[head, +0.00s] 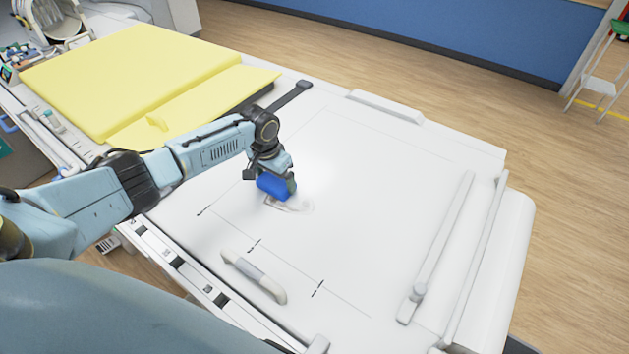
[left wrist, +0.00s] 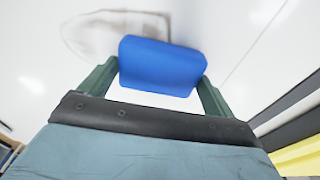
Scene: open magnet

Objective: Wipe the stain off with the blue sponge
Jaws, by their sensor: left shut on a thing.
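The blue sponge (head: 272,185) is held in my left gripper (head: 277,188), low over the white table top (head: 390,170). In the left wrist view the sponge (left wrist: 160,66) sits between the two green fingers of the left gripper (left wrist: 160,80), which are shut on it. The stain (head: 291,204) is a faint grey-brown smear just beside and partly under the sponge. It also shows in the left wrist view (left wrist: 95,36), beyond the sponge at the upper left. I cannot tell whether the sponge touches the surface. My right gripper is not in view.
A yellow pad (head: 140,75) covers the far left of the table. A white handle (head: 254,277) stands near the front edge. Long white rails (head: 440,245) lie at the right, and a low white block (head: 385,106) at the back edge. The middle is clear.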

